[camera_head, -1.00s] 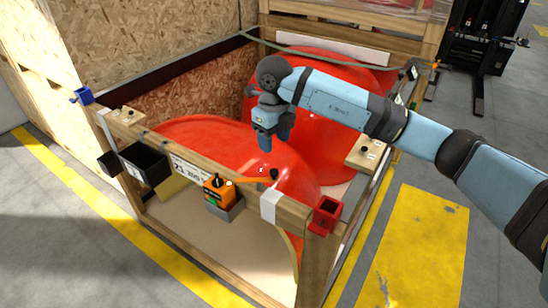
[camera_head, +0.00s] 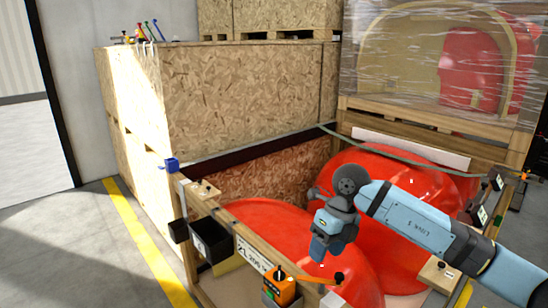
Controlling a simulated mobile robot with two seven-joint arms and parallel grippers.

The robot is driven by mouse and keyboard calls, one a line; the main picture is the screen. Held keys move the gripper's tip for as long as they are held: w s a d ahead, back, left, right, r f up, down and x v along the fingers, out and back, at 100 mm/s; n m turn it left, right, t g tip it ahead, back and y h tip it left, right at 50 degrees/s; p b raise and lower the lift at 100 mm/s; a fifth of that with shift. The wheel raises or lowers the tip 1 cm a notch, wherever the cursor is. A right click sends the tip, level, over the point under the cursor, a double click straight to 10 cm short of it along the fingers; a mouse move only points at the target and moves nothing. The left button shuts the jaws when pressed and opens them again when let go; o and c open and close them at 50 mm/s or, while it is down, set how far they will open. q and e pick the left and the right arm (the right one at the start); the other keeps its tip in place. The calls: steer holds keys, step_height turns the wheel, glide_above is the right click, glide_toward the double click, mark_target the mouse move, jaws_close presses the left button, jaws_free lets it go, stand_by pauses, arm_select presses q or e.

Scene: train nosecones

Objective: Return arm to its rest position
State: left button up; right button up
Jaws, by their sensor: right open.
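My right arm comes in from the lower right, and its blue-grey gripper (camera_head: 330,247) points down above the open wooden crate. The gripper is open, and nothing shows between its fingers. Below and behind it are the red nosecones: a nearer one (camera_head: 262,218) at the left and a larger one (camera_head: 400,255) behind the arm. The arm hides part of the larger nosecone. I cannot tell the exact gap between the fingertips and the red surface. My left gripper is not in view.
An orange device (camera_head: 281,288) and a black bin (camera_head: 212,240) sit at the crate's front rail. A blue holder (camera_head: 171,164) is on the left corner. Tall chipboard boxes (camera_head: 240,100) stand behind left. A plastic-wrapped crate (camera_head: 440,60) stands behind right. Floor is clear at left.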

steer(key=s+a+m+g+y+p, duration=0.2)
steer(key=s+a+m+y+p, duration=0.15)
steer(key=s+a+y, duration=1)
steer(key=d+f+m+t+h+p, duration=0.25)
steer(key=d+f+m+t, duration=0.2)
steer(key=m+t, duration=0.75)
steer(key=d+f+m+t+h+p, duration=0.3)
steer(key=d+m+t, duration=0.4)
steer(key=m, duration=0.8)
steer(key=s+d+f+m+g+h, duration=0.2)
steer(key=s+d+f+m+h, duration=0.1)
steer(key=s+f, duration=0.3)
steer(key=s+d+f+m+g+h+p, duration=0.1)
steer(key=s+d+f+m+g+h, duration=0.2)
steer(key=s+f, duration=0.4)
steer(key=s+m+h, duration=0.1)
steer(key=m, duration=0.1)
steer(key=shift+s+d+f+m+h, duration=0.2)
steer(key=shift+s+d+m+h, duration=0.1)
steer(key=shift+s+m+h, duration=0.1)
